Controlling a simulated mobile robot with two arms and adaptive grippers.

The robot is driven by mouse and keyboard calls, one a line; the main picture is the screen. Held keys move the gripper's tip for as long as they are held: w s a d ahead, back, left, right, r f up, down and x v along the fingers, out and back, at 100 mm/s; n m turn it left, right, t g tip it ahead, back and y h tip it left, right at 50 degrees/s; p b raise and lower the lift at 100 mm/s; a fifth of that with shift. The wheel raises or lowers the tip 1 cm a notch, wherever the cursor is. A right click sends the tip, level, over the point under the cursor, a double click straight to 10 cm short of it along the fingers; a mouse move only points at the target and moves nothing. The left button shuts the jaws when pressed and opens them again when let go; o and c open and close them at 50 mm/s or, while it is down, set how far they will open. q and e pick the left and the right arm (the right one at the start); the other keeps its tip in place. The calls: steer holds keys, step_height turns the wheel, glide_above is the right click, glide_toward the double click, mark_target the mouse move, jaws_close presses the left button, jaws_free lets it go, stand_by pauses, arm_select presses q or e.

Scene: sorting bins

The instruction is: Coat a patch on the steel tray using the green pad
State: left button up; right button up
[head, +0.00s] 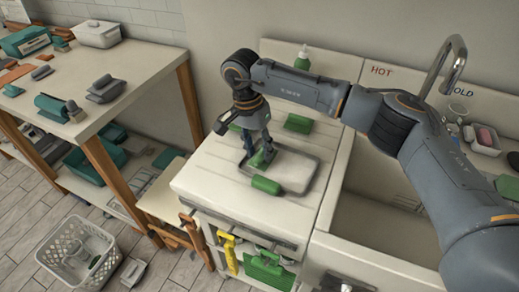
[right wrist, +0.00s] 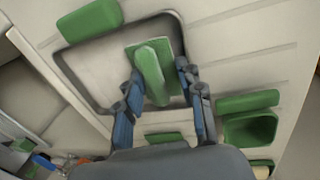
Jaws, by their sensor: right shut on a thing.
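My right gripper (head: 258,155) points down over the steel tray (head: 297,168) on the white counter beside the sink. It is shut on the green pad (right wrist: 151,72), a flat green plate with a raised rounded grip between the two blue-grey fingers in the right wrist view. The pad is at the tray's left end in the head view, partly covered by the fingers. I cannot tell whether it touches the tray's surface. The grey tray also shows in the right wrist view (right wrist: 105,65). My left gripper is not in view.
A green block (head: 266,185) lies at the tray's front rim, and another (head: 298,123) lies behind the tray. The sink (head: 375,215) is to the right. A cluttered shelf (head: 130,100) and white basket (head: 78,250) are left.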

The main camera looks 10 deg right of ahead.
steer(key=shift+s+d, duration=0.7)
steer(key=shift+d, duration=0.25)
steer(key=shift+a, duration=0.15)
steer(key=shift+w+a+f+b, duration=0.1)
steer(key=shift+w+a+b, duration=0.25)
steer(key=shift+w+a, duration=0.45)
steer(key=shift+a, duration=0.15)
steer(key=shift+a+b, duration=0.1)
steer(key=shift+b, duration=0.2)
steer(key=shift+w+a, duration=0.15)
steer(key=shift+w, duration=0.05)
